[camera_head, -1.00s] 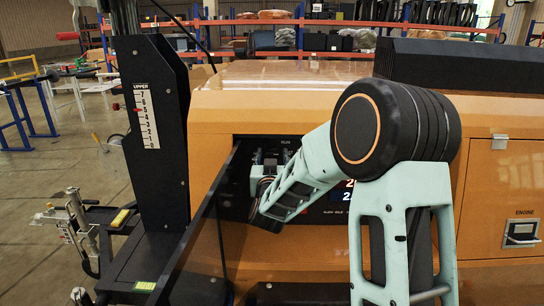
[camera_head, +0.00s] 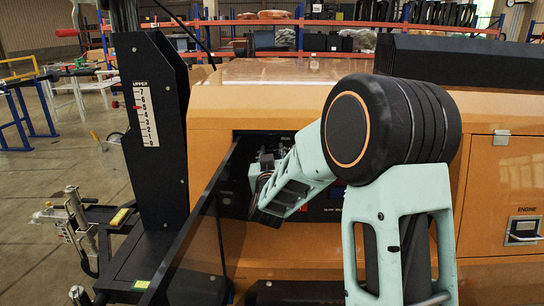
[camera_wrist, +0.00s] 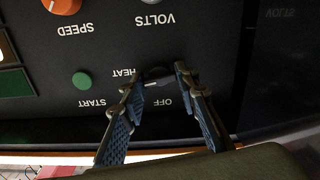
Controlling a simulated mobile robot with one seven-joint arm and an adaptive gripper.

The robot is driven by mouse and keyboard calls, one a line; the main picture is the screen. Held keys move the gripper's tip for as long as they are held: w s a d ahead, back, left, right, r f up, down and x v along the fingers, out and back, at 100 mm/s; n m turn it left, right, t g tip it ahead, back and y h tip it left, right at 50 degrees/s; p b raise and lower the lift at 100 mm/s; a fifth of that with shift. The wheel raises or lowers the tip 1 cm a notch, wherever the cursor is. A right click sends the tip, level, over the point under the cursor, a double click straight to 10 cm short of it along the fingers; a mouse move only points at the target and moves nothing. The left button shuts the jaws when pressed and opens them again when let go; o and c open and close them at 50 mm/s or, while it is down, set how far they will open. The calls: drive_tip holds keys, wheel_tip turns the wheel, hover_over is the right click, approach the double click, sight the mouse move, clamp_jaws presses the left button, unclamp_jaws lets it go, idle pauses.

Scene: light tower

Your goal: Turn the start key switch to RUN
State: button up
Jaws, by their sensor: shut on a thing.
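The start key switch (camera_wrist: 157,76) is a small dark knob on the black control panel, shown upside down in the wrist view. Labels OFF and HEAT stand beside it; I cannot read a RUN label there. My gripper (camera_wrist: 159,82) has its two fingertips on either side of the switch, shut on it. In the head view my gripper (camera_head: 268,166) reaches into the panel recess, and my forearm hides most of the panel. The switch's exact angle is hard to tell.
A green START button (camera_wrist: 82,81) and an orange SPEED knob (camera_wrist: 62,5) are on the same panel. The open black panel door (camera_head: 190,235) stands left of my forearm. A black mast (camera_head: 155,120) stands further left. An ENGINE latch (camera_head: 523,230) is at the right.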

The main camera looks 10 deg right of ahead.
drive_tip(key=n+b, duration=0.1)
drive_tip(key=n, duration=0.2)
drive_tip(key=shift+a+f, duration=0.1)
drive_tip(key=shift+n+b, duration=0.5)
drive_tip(key=shift+n, duration=1.4)
drive_tip(key=o, duration=1.1)
drive_tip(key=shift+o, duration=0.2)
drive_tip(key=shift+s, duration=0.1)
drive_tip(key=s+a, duration=0.2)
drive_tip(key=s, duration=0.9)
drive_tip(key=shift+s, duration=0.3)
drive_tip(key=shift+a, duration=0.1)
